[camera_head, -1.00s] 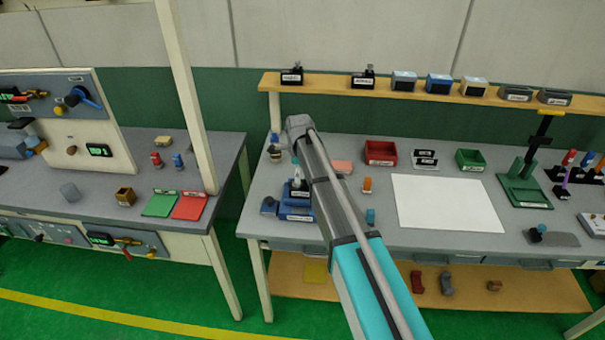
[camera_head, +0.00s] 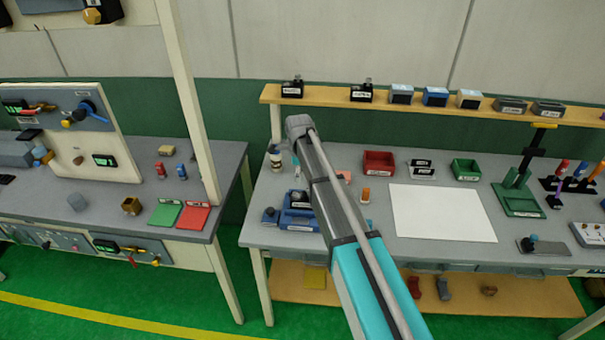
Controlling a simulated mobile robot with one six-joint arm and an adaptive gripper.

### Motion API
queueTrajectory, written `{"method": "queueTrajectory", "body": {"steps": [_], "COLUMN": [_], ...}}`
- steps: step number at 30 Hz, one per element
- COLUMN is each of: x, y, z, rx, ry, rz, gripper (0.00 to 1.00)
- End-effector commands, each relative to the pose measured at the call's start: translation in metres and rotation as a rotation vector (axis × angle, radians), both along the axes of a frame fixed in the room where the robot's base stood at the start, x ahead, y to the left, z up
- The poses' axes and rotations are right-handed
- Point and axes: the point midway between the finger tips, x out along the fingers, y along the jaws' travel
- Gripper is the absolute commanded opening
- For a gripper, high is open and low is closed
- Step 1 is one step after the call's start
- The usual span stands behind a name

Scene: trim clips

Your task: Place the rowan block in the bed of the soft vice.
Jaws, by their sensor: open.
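A blue fixture (camera_head: 296,221), which looks like the soft vice, stands at the left end of the right bench. A dark part shows in its middle, and my arm covers its right side. My gripper (camera_head: 296,173) is small, partly hidden by my arm, and open above the blue fixture. I cannot tell its exact height. A small orange block (camera_head: 365,195) stands on the bench right of my arm. A pinkish block (camera_head: 343,176) lies behind it, partly covered by my arm. No readable label shows which piece is the rowan block, and I cannot tell whether the fixture's bed holds anything.
A red bin (camera_head: 379,163), a green bin (camera_head: 466,169) and a white sheet (camera_head: 442,213) lie on the right bench. A green stand (camera_head: 518,199) is farther right. A shelf (camera_head: 420,103) with several boxes runs behind. The left bench has green and red mats (camera_head: 193,218).

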Motion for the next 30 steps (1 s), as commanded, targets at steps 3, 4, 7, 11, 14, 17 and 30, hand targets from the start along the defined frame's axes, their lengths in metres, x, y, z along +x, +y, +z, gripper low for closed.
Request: {"method": "queueTrajectory", "body": {"steps": [3, 4, 7, 11, 14, 17, 30], "x": [0.000, 0.000, 0.000, 0.000, 0.000, 0.000, -0.030], "y": [0.000, 0.000, 0.000, 0.000, 0.000, 0.000, -0.040], "z": [0.000, 0.000, 0.000, 0.000, 0.000, 0.000, 0.000], "rx": [0.000, 0.000, 0.000, 0.000, 0.000, 0.000, 0.000], "ry": [0.000, 0.000, 0.000, 0.000, 0.000, 0.000, 0.000], "rz": [0.000, 0.000, 0.000, 0.000, 0.000, 0.000, 0.180], "gripper": [1.00, 1.00, 1.00, 1.00, 1.00, 1.00, 1.00]}}
